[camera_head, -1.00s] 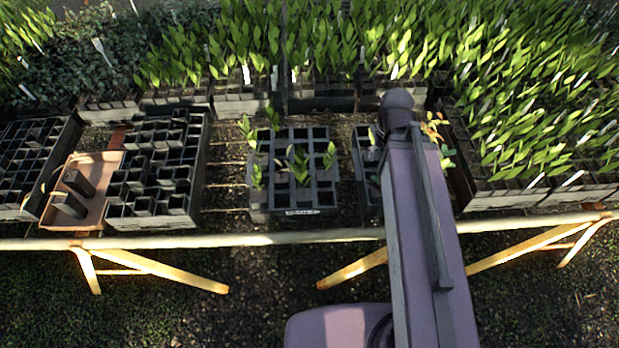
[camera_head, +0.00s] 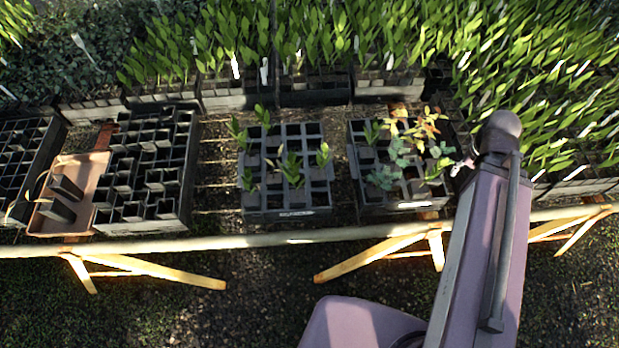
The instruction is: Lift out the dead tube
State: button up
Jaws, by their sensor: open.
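A grey tube tray (camera_head: 408,205) stands on the bench right of centre. It holds a plant with orange and yellow leaves (camera_head: 424,124) at its back right, blue-green seedlings (camera_head: 384,177) and a green shoot (camera_head: 371,132). A second grey tray (camera_head: 290,214) to its left holds several green seedlings (camera_head: 292,168) and many cells that look dark or empty. I cannot tell a plainly dead tube from this distance. My arm rises at the right, its dark elbow right of the orange-leaved plant. My gripper does not show clearly; the arm hides that area.
A tan tray (camera_head: 85,215) with two dark tubes (camera_head: 62,200) lies at the left, beside a black crate of empty tubes (camera_head: 145,215). Dense green stock lines the back and right. The bench's front rail (camera_head: 250,241) runs across. Bare slats lie between the trays.

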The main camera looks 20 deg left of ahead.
aim_at(273, 177)
jog(key=z, duration=0.35)
jog(key=k, duration=1.05)
jog(key=u, duration=1.5)
jog(key=i, duration=0.9)
jog(key=z, duration=0.1)
